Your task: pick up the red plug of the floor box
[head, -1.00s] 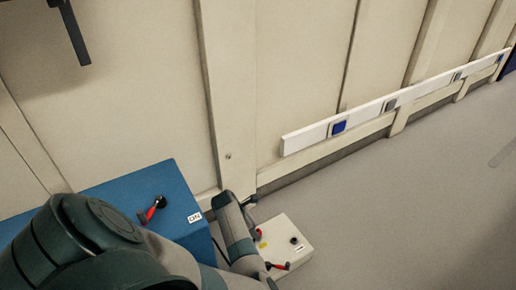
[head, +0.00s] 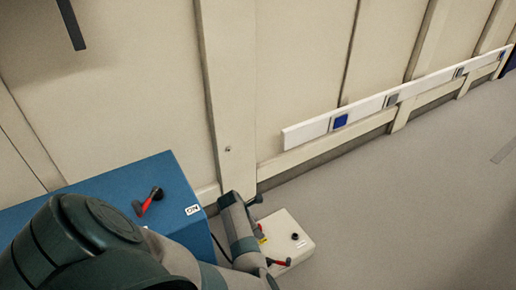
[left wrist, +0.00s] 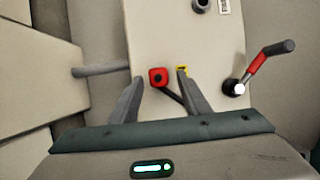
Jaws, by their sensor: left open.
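The red plug (left wrist: 158,77), a small red block with a dark centre, sits on the pale floor box (left wrist: 150,30) in the left wrist view. A dark cable runs from near it toward the lower right. My left gripper (left wrist: 160,88) is open above the box, with one finger on each side of the plug in the picture. I cannot tell how far the fingertips are above it. In the head view the plug (head: 261,229) shows at the edge of my left arm, on the floor box (head: 282,228); my fingers are mostly hidden there. My right gripper is not in view.
A red-sleeved lever (left wrist: 258,66) and a yellow label (left wrist: 182,71) are on the box near my fingers; a dark knob (head: 295,237) stands beyond. A blue cabinet (head: 170,185) with a red-handled switch is at the left. The wall is close behind; floor at the right is clear.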

